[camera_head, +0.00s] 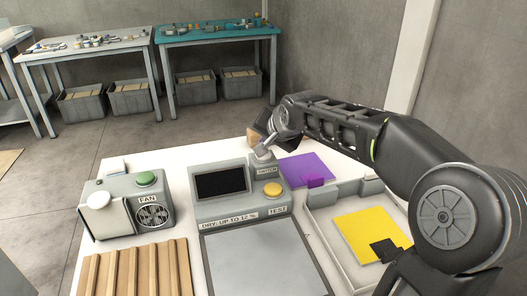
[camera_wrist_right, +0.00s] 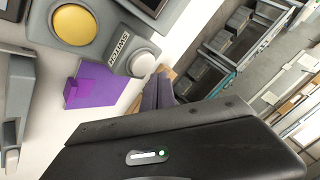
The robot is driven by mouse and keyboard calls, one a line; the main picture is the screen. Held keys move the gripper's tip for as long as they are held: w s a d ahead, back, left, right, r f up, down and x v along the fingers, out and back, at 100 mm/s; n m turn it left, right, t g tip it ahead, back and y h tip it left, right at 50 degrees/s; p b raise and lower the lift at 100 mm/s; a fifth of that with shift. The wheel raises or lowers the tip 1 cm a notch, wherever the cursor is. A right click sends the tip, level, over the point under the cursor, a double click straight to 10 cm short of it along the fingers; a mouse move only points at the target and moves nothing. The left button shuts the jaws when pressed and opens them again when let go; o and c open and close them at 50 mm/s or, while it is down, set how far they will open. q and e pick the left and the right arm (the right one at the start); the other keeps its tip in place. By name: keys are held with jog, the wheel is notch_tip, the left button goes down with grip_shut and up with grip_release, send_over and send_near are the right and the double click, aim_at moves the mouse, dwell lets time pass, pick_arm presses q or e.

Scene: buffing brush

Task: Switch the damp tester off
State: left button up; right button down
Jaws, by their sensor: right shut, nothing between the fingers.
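The damp tester (camera_head: 240,207) is a grey box with a dark screen (camera_head: 221,183), a yellow round TEST button (camera_head: 272,189) and a SWITCH label (camera_head: 266,170) at its back right. In the right wrist view, a pale round button (camera_wrist_right: 142,63) sits beside the SWITCH label (camera_wrist_right: 122,47); the yellow button (camera_wrist_right: 73,25) shows at upper left. My right gripper (camera_head: 262,154) is shut and empty, its tips at the switch end of the tester. My left gripper is not in view.
A fan unit (camera_head: 125,207) with a green button stands left of the tester. A grey plate (camera_head: 262,265) and a slatted wooden board (camera_head: 135,270) lie in front. A purple pad (camera_head: 305,168) and a tray (camera_head: 318,235) with a yellow pad (camera_head: 365,233) are to the right.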

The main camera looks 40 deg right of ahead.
jog(key=shift+r+p, duration=1.15)
jog(key=shift+r, duration=1.15)
jog(key=shift+f, duration=0.1)
